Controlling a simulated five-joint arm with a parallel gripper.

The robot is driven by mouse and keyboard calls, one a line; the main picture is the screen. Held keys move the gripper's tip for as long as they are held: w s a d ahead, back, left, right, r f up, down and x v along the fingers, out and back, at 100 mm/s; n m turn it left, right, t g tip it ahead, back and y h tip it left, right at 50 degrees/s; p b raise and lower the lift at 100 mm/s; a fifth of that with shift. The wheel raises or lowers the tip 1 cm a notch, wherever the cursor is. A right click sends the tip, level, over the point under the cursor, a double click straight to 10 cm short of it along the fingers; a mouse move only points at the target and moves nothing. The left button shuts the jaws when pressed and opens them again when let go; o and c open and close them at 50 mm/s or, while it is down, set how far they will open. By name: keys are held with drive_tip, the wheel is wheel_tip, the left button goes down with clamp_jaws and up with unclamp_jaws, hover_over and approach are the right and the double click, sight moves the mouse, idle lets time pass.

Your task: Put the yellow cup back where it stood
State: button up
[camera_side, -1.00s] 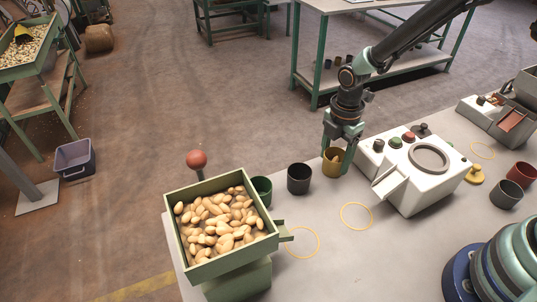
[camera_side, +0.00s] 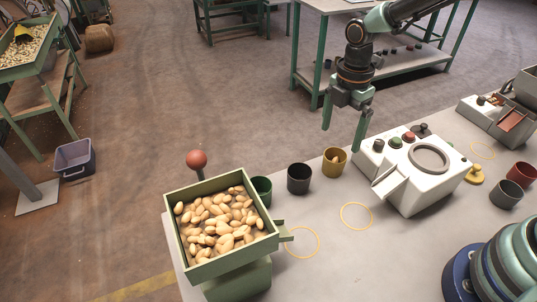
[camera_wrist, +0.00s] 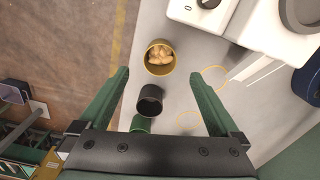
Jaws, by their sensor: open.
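The yellow cup (camera_side: 334,163) stands upright on the grey table in the side view, in a row to the right of a black cup (camera_side: 299,179) and a green cup (camera_side: 261,190). The wrist view shows nuts inside the yellow cup (camera_wrist: 159,58). My gripper (camera_side: 342,138) is open and empty, raised above the yellow cup and apart from it. In the wrist view its fingers (camera_wrist: 160,90) are spread wide, with the black cup (camera_wrist: 150,100) between them.
A green hopper (camera_side: 217,268) full of nuts stands left of the cups. A white machine (camera_side: 425,185) with a chute stands close on the right. Yellow rings (camera_side: 357,216) mark bare table in front. A red cup (camera_side: 521,174) and a grey cup (camera_side: 505,195) stand far right.

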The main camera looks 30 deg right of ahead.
drive_tip(key=s+d+r+m+t, duration=0.2)
drive_tip(key=s+d+r+m, duration=0.2)
drive_tip(key=r+m, duration=0.3)
drive_tip(key=s+d+r+m+t, duration=0.3)
drive_tip(key=s+r+m, duration=0.3)
drive_tip(key=m, duration=0.7)
drive_tip(key=shift+s+d+r+t, duration=0.3)
drive_tip(key=shift+s+d+r, duration=0.1)
drive_tip(key=shift+d+r, duration=0.5)
